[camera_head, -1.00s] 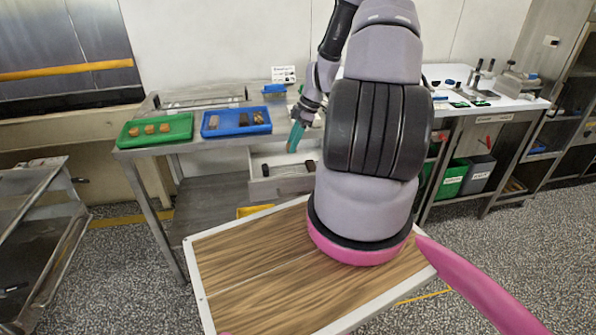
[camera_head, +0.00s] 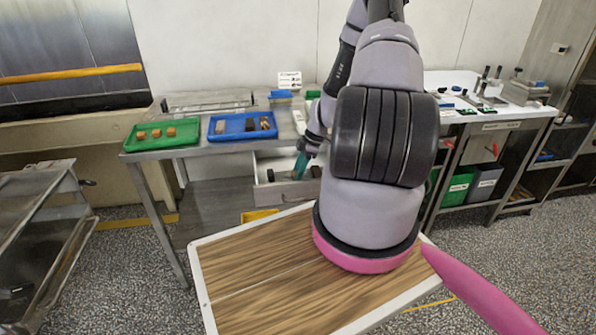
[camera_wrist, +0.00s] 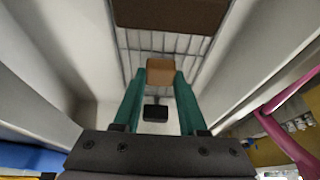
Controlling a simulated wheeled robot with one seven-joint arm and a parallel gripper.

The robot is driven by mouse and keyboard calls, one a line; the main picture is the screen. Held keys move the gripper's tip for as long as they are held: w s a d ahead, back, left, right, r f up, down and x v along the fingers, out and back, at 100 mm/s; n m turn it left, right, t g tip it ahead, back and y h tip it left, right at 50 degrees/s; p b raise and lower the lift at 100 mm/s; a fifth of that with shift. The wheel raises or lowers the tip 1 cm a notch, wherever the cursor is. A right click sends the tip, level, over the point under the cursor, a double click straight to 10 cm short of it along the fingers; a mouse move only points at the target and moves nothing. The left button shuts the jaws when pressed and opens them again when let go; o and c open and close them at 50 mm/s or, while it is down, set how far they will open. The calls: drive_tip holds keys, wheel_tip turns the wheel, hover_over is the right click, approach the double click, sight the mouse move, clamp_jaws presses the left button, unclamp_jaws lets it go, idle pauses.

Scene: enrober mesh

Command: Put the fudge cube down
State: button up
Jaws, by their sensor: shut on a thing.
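The fudge cube (camera_wrist: 160,71) is a small brown block between the tips of my gripper's two teal fingers in the wrist view. My gripper (camera_head: 301,166) is shut on it, pointing down over the open pale drawer (camera_head: 268,195) under the back counter. The cube cannot be made out in the head view. In the wrist view a wire rack (camera_wrist: 137,58) lies beyond the cube, between pale walls. I cannot tell whether the cube touches it.
A large dark brown block (camera_wrist: 170,14) lies ahead on the rack. The green tray (camera_head: 139,147) holds tan cubes, and the blue tray (camera_head: 217,137) holds several bars, on the counter left of my arm.

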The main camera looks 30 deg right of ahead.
drive_tip(key=o, duration=1)
drive_tip(key=v, duration=1.2)
drive_tip(key=s+a+r+m+t+h, duration=0.15)
drive_tip(key=a+r+m, duration=0.25)
drive_tip(key=r, duration=0.8)
drive_tip(key=s+a+r+m+t+h, duration=0.15)
drive_tip(key=a+r+m, duration=0.25)
drive_tip(key=r, duration=0.8)
drive_tip(key=s+a+r+m+t, duration=0.1)
drive_tip(key=s+a+r+m, duration=0.2)
drive_tip(key=s+r, duration=0.2)
drive_tip(key=s+a+r+m+t, duration=0.1)
drive_tip(key=s+a+r+m, duration=0.2)
drive_tip(key=s+r+m, duration=0.1)
drive_tip(key=s+a+r+m+t, duration=0.1)
drive_tip(key=s+a+r+m, duration=0.2)
drive_tip(key=s+r, duration=0.3)
drive_tip(key=shift+s+a+r+m+y, duration=0.3)
drive_tip(key=shift+r+m+y, duration=0.1)
drive_tip(key=shift+r+m, duration=0.15)
